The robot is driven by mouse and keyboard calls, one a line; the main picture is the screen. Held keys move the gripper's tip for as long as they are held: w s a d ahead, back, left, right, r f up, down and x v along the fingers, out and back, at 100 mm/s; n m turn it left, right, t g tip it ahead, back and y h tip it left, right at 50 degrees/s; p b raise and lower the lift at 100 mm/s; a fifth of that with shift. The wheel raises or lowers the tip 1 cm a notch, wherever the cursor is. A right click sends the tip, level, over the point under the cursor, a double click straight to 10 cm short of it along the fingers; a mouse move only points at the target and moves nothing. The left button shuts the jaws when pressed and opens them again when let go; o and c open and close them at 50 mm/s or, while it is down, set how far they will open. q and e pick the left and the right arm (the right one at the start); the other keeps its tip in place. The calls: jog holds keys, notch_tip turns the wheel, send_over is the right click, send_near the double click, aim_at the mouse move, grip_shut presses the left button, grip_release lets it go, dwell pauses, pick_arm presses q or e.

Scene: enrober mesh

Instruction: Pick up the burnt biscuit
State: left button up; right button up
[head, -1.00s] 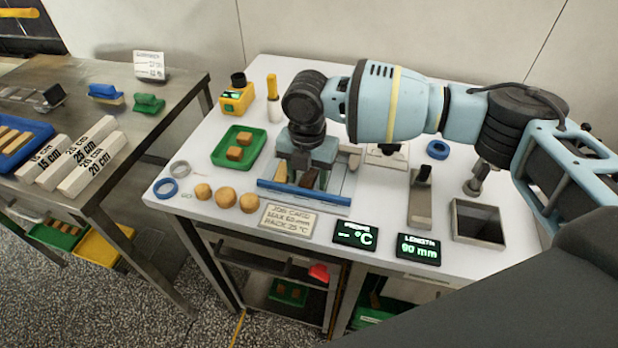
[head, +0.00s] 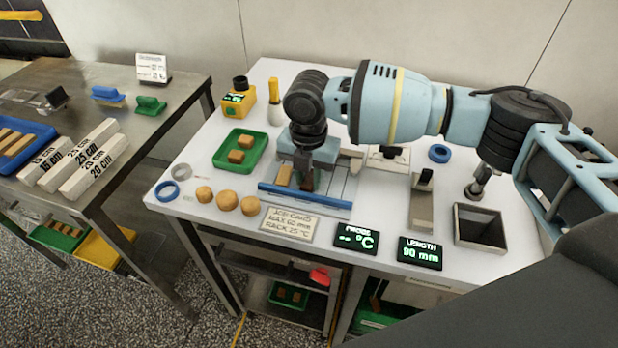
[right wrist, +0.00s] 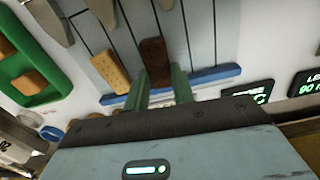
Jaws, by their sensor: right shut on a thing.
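The burnt biscuit (right wrist: 153,57) is a dark brown bar on the grey slatted mesh (right wrist: 205,35). In the right wrist view it stands out between the green fingers of my right gripper (right wrist: 158,84), which is shut on it. In the head view my right gripper (head: 307,181) points down at the mesh, and the biscuit is mostly hidden by the fingers. A paler golden biscuit (right wrist: 109,72) lies just left of it, apart from the fingers; it also shows in the head view (head: 284,175). My left gripper is not in view.
A blue bar (head: 303,197) runs along the mesh's front edge. A green tray (head: 255,160) with biscuits is to the left. Round biscuits (head: 227,200) sit at the front left. An open grey bin (head: 483,211) stands right. The display (head: 420,252) reads 90 mm.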

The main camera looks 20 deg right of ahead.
aim_at(309, 185)
jog(key=r, duration=0.1)
jog(key=s+r, duration=0.1)
jog(key=r, duration=0.1)
jog(key=shift+a, duration=0.15)
jog(key=s+a+r+p, duration=0.1)
jog(key=s+a, duration=0.2)
jog(key=s, duration=1.1)
jog(key=shift+s+a, duration=0.25)
jog(key=shift+a, duration=0.1)
jog(key=shift+r, duration=0.1)
